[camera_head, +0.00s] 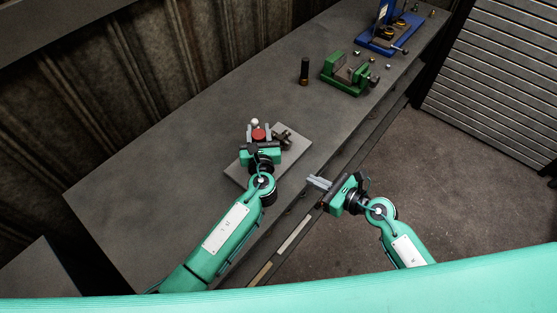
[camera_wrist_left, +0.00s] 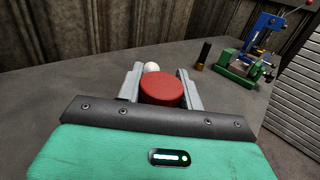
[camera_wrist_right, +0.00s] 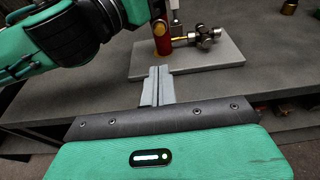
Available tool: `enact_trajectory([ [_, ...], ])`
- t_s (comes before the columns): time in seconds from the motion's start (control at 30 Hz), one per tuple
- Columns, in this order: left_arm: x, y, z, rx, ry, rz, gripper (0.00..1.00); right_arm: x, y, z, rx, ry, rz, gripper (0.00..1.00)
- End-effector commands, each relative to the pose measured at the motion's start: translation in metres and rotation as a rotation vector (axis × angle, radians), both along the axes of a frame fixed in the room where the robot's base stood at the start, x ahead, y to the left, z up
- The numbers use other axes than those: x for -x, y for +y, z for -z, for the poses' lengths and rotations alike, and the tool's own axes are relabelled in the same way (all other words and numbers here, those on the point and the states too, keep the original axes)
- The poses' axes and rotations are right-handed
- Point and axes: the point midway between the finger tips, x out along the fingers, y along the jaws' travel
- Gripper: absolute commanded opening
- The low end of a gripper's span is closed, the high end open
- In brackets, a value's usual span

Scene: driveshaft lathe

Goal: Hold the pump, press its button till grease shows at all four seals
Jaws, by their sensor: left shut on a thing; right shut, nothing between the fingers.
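The red pump (camera_head: 258,134) stands upright between the fingers of my left gripper (camera_head: 257,131), which is shut on it. The pump's round red top (camera_wrist_left: 161,88) fills the gap between the fingers in the left wrist view. A white ball (camera_wrist_left: 151,66) shows just behind it. In the right wrist view a brass part joins the pump (camera_wrist_right: 162,42) to a metal cross-shaped joint (camera_wrist_right: 206,36) on a grey plate (camera_wrist_right: 215,54). Grease at the seals cannot be made out. My right gripper (camera_head: 319,182) is shut and empty, apart from the pump, near the bench's front edge.
A green vise (camera_head: 347,76), a dark cylinder with a brass base (camera_head: 304,72) and a blue press (camera_head: 388,38) stand further along the bench. The bench (camera_head: 150,195) is clear to the left. A slatted shutter (camera_head: 495,75) stands at right.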

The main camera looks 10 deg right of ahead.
Motion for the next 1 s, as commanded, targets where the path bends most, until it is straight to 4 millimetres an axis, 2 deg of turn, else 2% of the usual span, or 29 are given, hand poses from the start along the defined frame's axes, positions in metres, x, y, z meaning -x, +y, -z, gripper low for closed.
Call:
enact_trajectory([
  [0.57,0.000,0.000,-0.001,0.001,-0.001,0.000,0.05,-0.005,0.002,0.000,0.007,0.007,0.009,0.00],
  [0.67,0.000,0.000,-0.001,0.001,-0.001,0.000,0.05,-0.014,0.011,0.003,0.005,0.006,0.010,0.00],
  [1.0,0.000,0.000,-0.001,0.001,-0.002,0.000,0.05,-0.063,0.061,0.022,0.004,0.007,0.009,0.00],
])
